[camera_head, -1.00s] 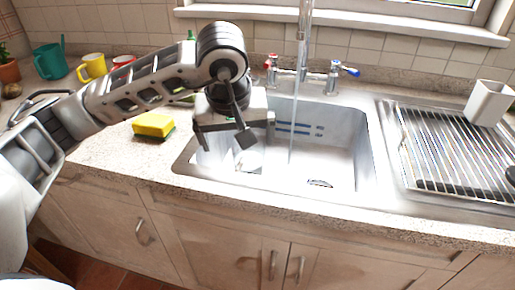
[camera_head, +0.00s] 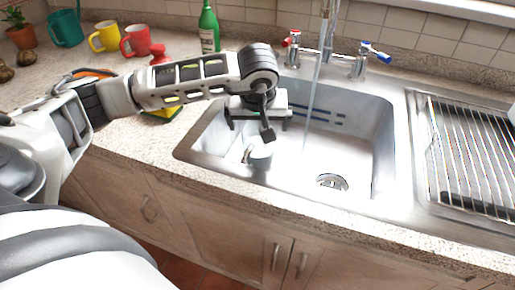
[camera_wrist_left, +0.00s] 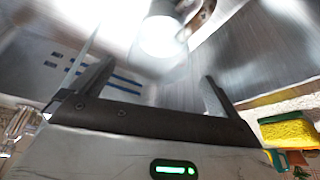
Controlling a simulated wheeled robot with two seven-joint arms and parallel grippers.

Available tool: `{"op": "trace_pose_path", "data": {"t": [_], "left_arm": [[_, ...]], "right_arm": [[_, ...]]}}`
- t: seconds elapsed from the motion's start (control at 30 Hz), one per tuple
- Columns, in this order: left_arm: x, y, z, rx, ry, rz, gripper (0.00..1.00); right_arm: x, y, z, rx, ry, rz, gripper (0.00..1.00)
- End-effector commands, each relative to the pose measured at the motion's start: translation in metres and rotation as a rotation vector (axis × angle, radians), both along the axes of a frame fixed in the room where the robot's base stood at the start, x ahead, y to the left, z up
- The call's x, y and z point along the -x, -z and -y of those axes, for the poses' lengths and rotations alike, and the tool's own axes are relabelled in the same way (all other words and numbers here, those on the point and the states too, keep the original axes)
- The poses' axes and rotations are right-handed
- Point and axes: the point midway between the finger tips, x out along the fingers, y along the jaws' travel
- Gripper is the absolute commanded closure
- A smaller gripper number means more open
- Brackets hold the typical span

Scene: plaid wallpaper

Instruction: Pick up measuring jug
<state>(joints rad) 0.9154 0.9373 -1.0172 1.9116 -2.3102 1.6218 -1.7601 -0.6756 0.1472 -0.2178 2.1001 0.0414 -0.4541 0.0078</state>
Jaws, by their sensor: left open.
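The measuring jug (camera_head: 258,155) is a small pale, partly see-through vessel standing in the left part of the sink basin. In the left wrist view the bright jug (camera_wrist_left: 160,38) lies ahead of the fingers, roughly between them, and glare blurs its outline. My left gripper (camera_head: 259,122) is over the sink, just above and behind the jug in the head view. It is open and empty, with its two fingers spread wide in the wrist view (camera_wrist_left: 158,78). It partly covers the top of the jug. My right gripper is out of view.
Water runs from the tap (camera_head: 328,25) into the sink (camera_head: 365,150), right of the jug. A yellow-green sponge (camera_wrist_left: 288,132), a green bottle (camera_head: 209,30), a red mug (camera_head: 136,42) and a yellow mug (camera_head: 105,37) are on the left counter. A drainer (camera_head: 465,150) is at right.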

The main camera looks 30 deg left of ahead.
Motion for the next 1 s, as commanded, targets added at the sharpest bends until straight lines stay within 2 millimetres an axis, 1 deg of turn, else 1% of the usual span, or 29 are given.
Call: {"op": "trace_pose_path", "data": {"t": [0.17, 0.3, 0.4, 0.6, 0.63, 0.67, 0.7, 0.77, 0.8, 0.87, 1.0], "left_arm": [[-0.002, 0.026, -0.001, 0.0, -0.001, -0.007, 0.0], [-0.008, 0.043, -0.004, 0.001, -0.002, -0.004, 0.0], [-0.01, 0.048, -0.005, 0.0, 0.0, -0.002, 0.0], [-0.01, 0.048, -0.005, 0.0, 0.0, -0.001, 0.0], [-0.01, 0.048, -0.005, 0.0, 0.0, -0.001, 0.06], [-0.01, 0.048, -0.005, 0.0, 0.0, -0.001, 0.14], [-0.01, 0.048, -0.005, 0.0, 0.0, -0.001, 0.25], [-0.01, 0.048, -0.005, 0.0, 0.0, -0.001, 0.42], [-0.01, 0.048, -0.005, 0.0, 0.0, -0.001, 0.53], [-0.01, 0.048, -0.005, 0.0, 0.0, -0.001, 0.7], [-0.011, 0.047, -0.005, 0.001, -0.001, 0.002, 0.7]], "right_arm": [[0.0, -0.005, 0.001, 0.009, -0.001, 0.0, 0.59], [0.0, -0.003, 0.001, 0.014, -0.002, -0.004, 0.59], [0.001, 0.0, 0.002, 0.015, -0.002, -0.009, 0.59], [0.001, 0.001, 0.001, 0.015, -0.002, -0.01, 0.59], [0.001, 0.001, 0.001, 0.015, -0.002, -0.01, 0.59], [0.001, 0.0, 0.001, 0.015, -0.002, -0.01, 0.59], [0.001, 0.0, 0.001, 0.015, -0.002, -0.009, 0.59], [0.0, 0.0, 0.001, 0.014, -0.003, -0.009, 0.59], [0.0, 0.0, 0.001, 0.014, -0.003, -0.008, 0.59], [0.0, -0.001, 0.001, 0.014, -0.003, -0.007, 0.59], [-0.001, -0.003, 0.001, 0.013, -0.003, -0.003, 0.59]]}}
